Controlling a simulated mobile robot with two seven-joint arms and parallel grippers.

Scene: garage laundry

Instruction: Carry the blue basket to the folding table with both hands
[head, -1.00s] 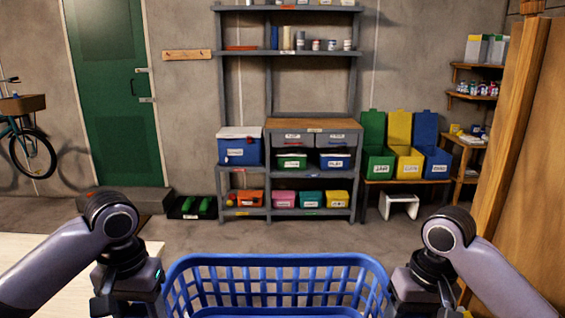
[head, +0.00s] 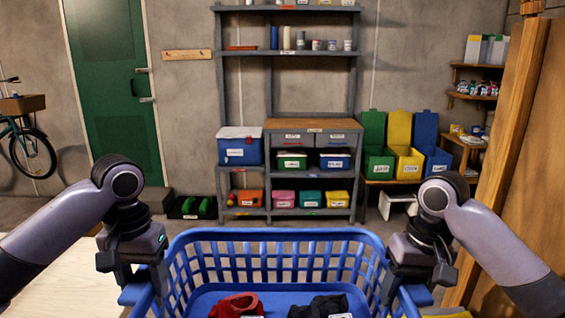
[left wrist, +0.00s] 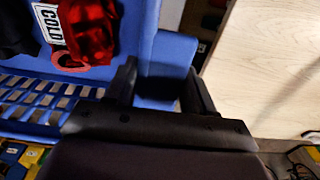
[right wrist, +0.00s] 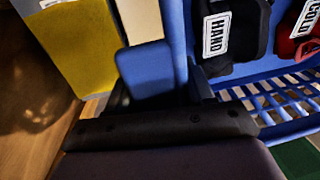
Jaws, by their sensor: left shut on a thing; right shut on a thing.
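The blue basket (head: 275,236) is in the lower middle of the head view, between my two arms. A red cloth (head: 237,304) and a black cloth (head: 318,306) with white labels lie in it. The red one's label reads COLD in the left wrist view, and the black one's reads HAND in the right wrist view. My left gripper (left wrist: 165,84) is shut on the basket's left handle. My right gripper (right wrist: 157,88) is shut on its right handle (right wrist: 148,68). A pale wooden table top (head: 65,275) is at the lower left, beside the basket; its legs are hidden.
A grey shelf unit (head: 266,130) stands at the back wall. Green, yellow and blue bins (head: 405,165) are right of it. A wooden panel (head: 515,170) stands close on the right. A yellow container (right wrist: 85,45) is near my right gripper. Open floor lies before the shelves.

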